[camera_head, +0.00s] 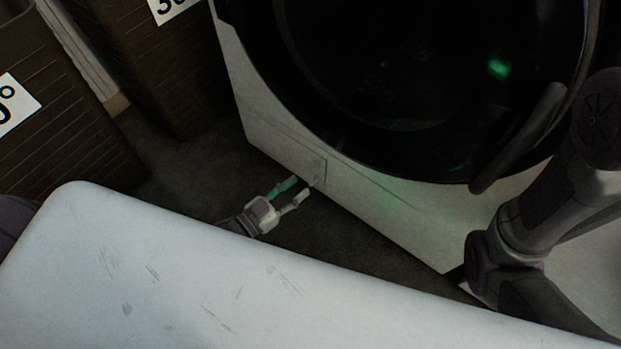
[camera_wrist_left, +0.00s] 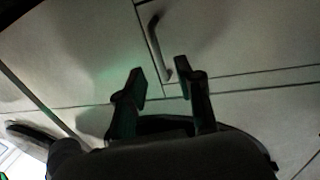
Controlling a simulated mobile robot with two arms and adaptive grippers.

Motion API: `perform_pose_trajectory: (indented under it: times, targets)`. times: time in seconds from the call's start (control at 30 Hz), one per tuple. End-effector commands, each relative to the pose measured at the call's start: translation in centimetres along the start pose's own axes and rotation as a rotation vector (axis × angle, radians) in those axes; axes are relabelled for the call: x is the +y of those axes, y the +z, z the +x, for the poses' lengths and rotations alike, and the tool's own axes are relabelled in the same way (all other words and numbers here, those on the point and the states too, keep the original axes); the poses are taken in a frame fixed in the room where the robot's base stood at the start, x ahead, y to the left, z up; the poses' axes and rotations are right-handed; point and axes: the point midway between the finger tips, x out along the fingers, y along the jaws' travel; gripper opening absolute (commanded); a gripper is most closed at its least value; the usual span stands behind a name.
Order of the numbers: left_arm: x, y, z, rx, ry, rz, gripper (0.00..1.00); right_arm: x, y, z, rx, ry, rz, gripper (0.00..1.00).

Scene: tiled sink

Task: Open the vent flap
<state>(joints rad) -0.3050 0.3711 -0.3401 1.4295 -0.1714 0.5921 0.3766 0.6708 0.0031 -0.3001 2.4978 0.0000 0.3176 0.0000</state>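The vent flap (camera_head: 283,146) is a pale panel low on the left of the white machine's front. It looks flush with the front, its seams thin dark lines. A small curved handle (camera_wrist_left: 154,42) stands out near a panel seam in the left wrist view. My left gripper (camera_head: 299,187) is just in front of the flap's lower right corner. In the left wrist view its fingers (camera_wrist_left: 160,68) are apart, with the handle's near end showing between their tips. Nothing is visibly gripped, and contact cannot be told. My right gripper is not in view.
The machine's round black door (camera_head: 400,75) with its dark handle (camera_head: 520,140) is above the flap. A white surface (camera_head: 190,265) fills the foreground below my left gripper. Dark brown slatted boxes (camera_head: 60,110) stand at the left. Dark floor (camera_head: 205,180) lies between them.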

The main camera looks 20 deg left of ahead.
Motion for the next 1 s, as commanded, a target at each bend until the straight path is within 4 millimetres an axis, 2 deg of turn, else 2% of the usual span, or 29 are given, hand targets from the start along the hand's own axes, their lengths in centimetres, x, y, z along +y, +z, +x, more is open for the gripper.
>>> perform_pose_trajectory:
  times: [0.1, 0.3, 0.67, 0.7, 0.9, 1.0]
  targets:
    - [0.0, 0.2, 2.4, 0.005, 0.001, 0.001, 0.36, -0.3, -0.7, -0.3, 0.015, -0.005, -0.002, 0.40]
    - [0.0, 0.1, 4.7, 0.002, 0.000, 0.000, 0.36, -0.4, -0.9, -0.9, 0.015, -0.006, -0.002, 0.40]
    - [0.0, 0.0, 5.3, 0.000, 0.000, -0.001, 0.36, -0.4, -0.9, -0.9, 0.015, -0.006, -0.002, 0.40]
    - [0.0, 0.0, 5.2, 0.000, 0.000, -0.001, 0.35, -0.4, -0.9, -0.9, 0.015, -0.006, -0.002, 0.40]
    - [0.0, 0.0, 5.2, 0.000, 0.000, 0.000, 0.01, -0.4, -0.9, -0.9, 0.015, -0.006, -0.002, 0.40]
    - [0.0, 0.0, 5.2, 0.000, 0.000, 0.000, 0.00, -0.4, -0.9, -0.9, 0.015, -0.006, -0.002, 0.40]
